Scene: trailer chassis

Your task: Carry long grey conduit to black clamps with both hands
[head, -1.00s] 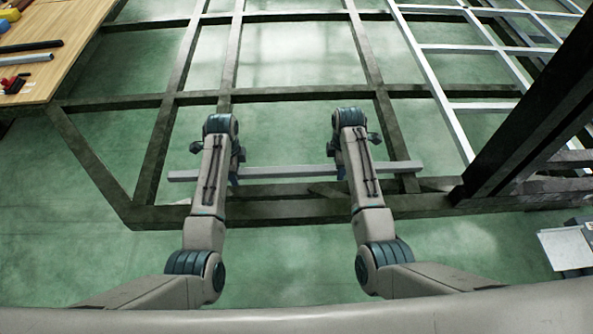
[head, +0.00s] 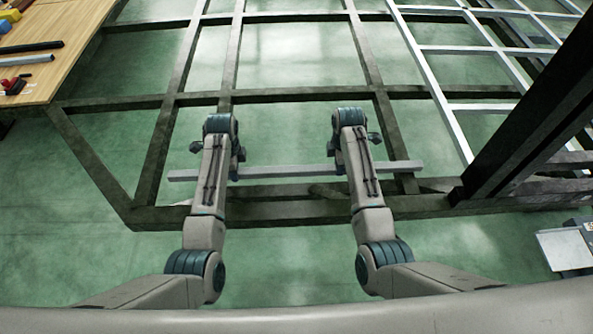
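The long grey conduit (head: 285,171) lies crosswise in front of me, nearly level in the head view, its ends sticking out beyond both arms. My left gripper (head: 234,173) is at the conduit left of its middle and appears shut on it. My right gripper (head: 338,169) is at the conduit right of its middle and also appears shut on it. The fingertips are mostly hidden by my wrists and the bar. The conduit shows over the near end of the dark chassis frame; its height above the frame is hard to tell. I cannot make out the black clamps.
A dark chassis frame (head: 280,96) spreads ahead over the green floor. A pale metal lattice (head: 440,93) is at the upper right, and a thick dark post (head: 530,115) on the right. A wooden table (head: 80,62) with several items is at upper left. A grey box (head: 565,250) is at lower right.

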